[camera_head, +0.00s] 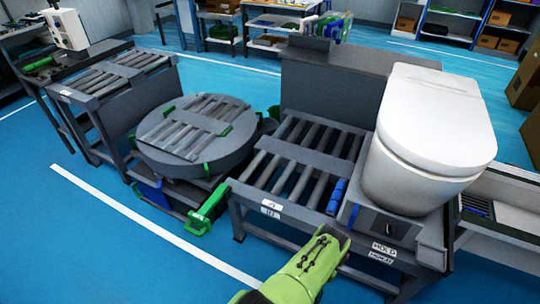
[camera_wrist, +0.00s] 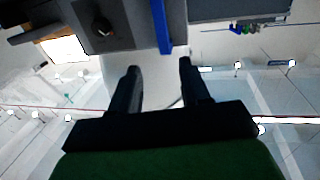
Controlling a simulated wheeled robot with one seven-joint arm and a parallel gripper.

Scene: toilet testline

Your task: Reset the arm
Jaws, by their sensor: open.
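My green arm (camera_head: 310,265) shows at the bottom middle of the head view, in front of the roller conveyor. My gripper (camera_wrist: 158,72) shows in the wrist view with its two dark fingers apart and nothing between them. The fingertips are not visible in the head view. In the wrist view, a grey panel with a dark round knob (camera_wrist: 104,27) is at the top left, beyond the fingers, and a blue strip (camera_wrist: 162,25) hangs at the top middle.
A white toilet (camera_head: 430,130) stands at the right end of the roller conveyor (camera_head: 300,160). A round turntable (camera_head: 195,135) and another roller section (camera_head: 115,75) stand to the left. Shelves and cardboard boxes (camera_head: 525,75) are at the back right. Blue floor (camera_head: 90,235) is clear at the front left.

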